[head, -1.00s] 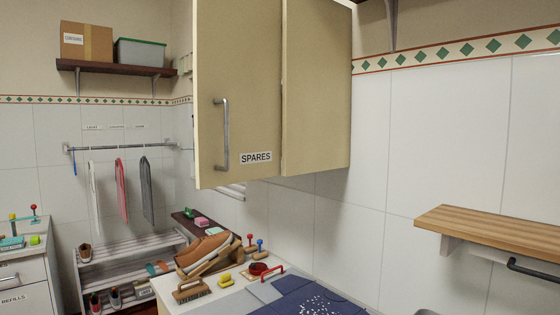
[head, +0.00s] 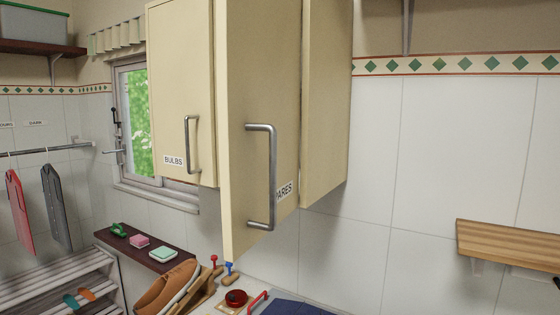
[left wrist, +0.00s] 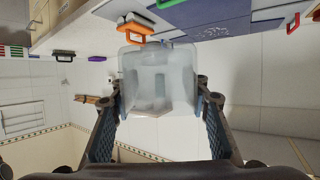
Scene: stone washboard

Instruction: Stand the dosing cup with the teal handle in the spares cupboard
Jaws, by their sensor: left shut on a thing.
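In the left wrist view my left gripper (left wrist: 160,104) is shut on a frosted, see-through cup (left wrist: 158,72), with a finger on each side. No teal handle shows on it. The spares cupboard (head: 325,110) is on the wall in the head view. Its cream door (head: 245,95) stands swung out towards me, with its grey bar handle (head: 272,175) and a partly covered SPARES label (head: 285,191) on the face I see. The door hides the inside of the cupboard. Neither gripper shows in the head view.
A BULBS cupboard (head: 180,90) hangs left of the open door, beside a window (head: 137,115). Below are a brown shoe (head: 165,288), a red round tin (head: 236,298) and a dark shelf (head: 150,250). A wooden shelf (head: 510,243) juts out at right. Bare tiled wall lies between.

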